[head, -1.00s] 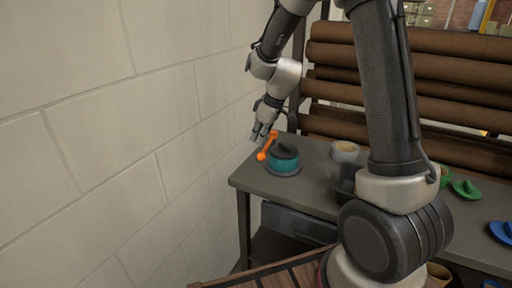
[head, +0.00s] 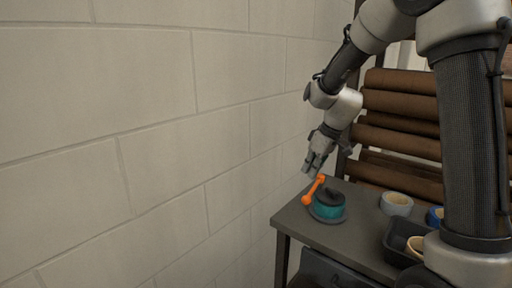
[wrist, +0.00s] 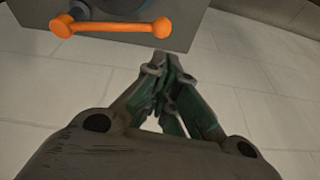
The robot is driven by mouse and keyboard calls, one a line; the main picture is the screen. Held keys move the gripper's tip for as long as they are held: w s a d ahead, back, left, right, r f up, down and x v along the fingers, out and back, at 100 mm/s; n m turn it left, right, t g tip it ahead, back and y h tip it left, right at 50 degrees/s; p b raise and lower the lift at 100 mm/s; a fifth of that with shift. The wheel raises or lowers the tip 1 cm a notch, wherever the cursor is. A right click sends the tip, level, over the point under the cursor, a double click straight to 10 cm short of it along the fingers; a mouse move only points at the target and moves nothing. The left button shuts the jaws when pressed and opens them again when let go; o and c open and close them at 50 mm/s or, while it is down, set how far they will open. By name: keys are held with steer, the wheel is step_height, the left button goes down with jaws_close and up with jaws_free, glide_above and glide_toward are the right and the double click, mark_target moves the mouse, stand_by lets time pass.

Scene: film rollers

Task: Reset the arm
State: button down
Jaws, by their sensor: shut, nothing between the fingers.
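My gripper (head: 314,170) hangs over the left end of the grey table, just above and behind an orange-handled crank. In the wrist view my gripper (wrist: 160,62) has its fingertips together and nothing between them. The orange crank handle (head: 313,190) sits on a teal and black round device (head: 327,207) near the table's left corner. The handle also shows in the wrist view (wrist: 110,27), beyond the fingertips and apart from them. Most of the device is out of the wrist view.
The grey table (head: 352,237) carries a grey tape roll (head: 397,203), a blue roll (head: 435,216) and a black tray (head: 395,242) with a tan roll in it. Brown rollers (head: 400,120) are stacked behind. A white block wall (head: 150,150) stands close on the left.

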steer(key=s+d+r+m+h, duration=0.1)
steer(key=s+d+r, duration=0.3)
steer(key=s, duration=0.6)
steer(key=s+d+r+m+t+h, duration=0.1)
steer(key=s+d+r+m, duration=0.2)
steer(key=s, duration=0.7)
steer(key=s+d+r+m, duration=0.3)
steer(key=s+d+r, duration=0.1)
steer(key=s, duration=0.6)
steer(key=shift+d+r+m+t+h, duration=0.3)
steer(key=shift+d+r+m+h, duration=0.1)
steer(key=shift+r, duration=0.2)
